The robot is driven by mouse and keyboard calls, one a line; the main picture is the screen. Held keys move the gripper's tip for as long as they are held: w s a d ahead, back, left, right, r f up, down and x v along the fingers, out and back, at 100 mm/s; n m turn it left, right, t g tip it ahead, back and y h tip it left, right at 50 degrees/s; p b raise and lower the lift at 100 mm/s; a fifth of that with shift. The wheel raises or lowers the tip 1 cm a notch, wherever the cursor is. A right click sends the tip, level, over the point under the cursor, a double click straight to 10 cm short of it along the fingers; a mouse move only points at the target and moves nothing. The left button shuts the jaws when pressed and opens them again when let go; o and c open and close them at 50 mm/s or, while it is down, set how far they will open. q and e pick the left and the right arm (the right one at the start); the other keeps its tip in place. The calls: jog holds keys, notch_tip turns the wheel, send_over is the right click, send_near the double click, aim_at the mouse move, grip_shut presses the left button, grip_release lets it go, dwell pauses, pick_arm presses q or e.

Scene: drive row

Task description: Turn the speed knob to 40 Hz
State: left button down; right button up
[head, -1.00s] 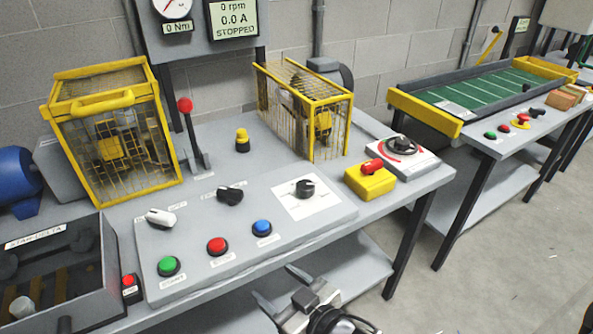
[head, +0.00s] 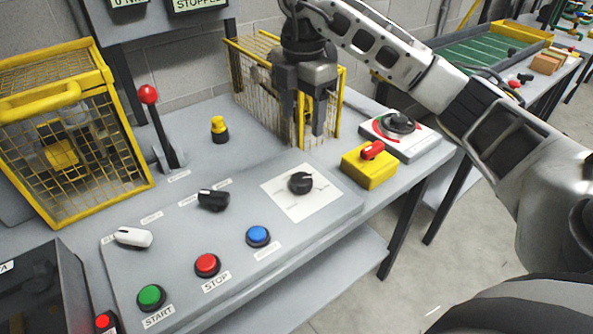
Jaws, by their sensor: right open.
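The speed knob appears to be the black round knob (head: 301,183) on a white dial card (head: 303,205) at the right of the grey sloped control panel (head: 205,290). The scale marks are too small to read. My right gripper (head: 309,138) is open and empty, fingers pointing down, above and behind the knob and in front of the right yellow cage. It does not touch the knob. The display (head: 198,3) is cut off at the top, with STOPPED partly showing. My left gripper is not in view.
The panel also bears green START (head: 151,297), red STOP (head: 207,264) and blue (head: 258,236) buttons, a black selector (head: 213,200) and a white one (head: 133,237). A red-topped lever (head: 160,130), yellow cages (head: 60,150) and a yellow box with red switch (head: 369,168) stand nearby.

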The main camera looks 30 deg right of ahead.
aim_at(302, 178)
notch_tip(302, 178, down, 16)
jog(key=shift+s+r, duration=0.1)
jog(key=shift+r, duration=0.1)
dwell(0.4)
jog(key=c, duration=1)
